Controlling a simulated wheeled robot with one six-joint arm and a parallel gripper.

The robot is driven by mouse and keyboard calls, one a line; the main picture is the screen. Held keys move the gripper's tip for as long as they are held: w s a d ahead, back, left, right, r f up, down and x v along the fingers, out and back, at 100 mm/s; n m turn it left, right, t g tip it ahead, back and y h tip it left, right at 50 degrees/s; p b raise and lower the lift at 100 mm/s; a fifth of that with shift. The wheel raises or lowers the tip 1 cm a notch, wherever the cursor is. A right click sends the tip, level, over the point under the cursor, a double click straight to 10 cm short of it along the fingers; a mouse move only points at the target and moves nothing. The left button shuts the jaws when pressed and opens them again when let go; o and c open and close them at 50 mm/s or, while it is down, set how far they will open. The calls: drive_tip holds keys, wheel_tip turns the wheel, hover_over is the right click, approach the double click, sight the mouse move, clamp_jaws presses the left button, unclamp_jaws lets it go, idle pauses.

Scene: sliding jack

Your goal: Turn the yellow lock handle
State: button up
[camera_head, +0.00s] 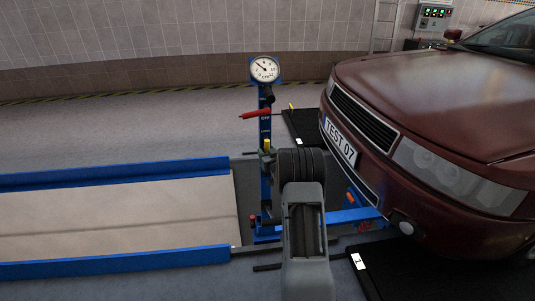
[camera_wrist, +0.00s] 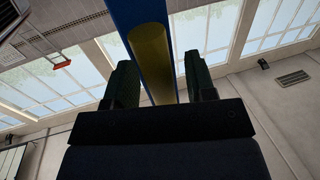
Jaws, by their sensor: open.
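The yellow lock handle (camera_head: 267,145) is a small upright piece on the blue jack post (camera_head: 265,183) in the head view. In the wrist view the yellow handle (camera_wrist: 152,62) is a thick cylinder in front of the blue post (camera_wrist: 130,15). My gripper (camera_wrist: 160,82) is open, with one dark finger on each side of the handle's line. I see no contact, and cannot tell how deep the handle sits between the fingers. In the head view my arm covers the area just right of the handle, and the fingertips are hard to make out.
A red lever (camera_head: 254,115) and a round gauge (camera_head: 265,69) sit higher on the post. A dark red car (camera_head: 440,110) stands close on the right. A blue-edged platform (camera_head: 110,215) lies left. The floor behind the post (camera_head: 150,125) is clear.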

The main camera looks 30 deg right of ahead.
drive_tip(key=shift+c, duration=0.3)
clamp_jaws()
idle(0.3)
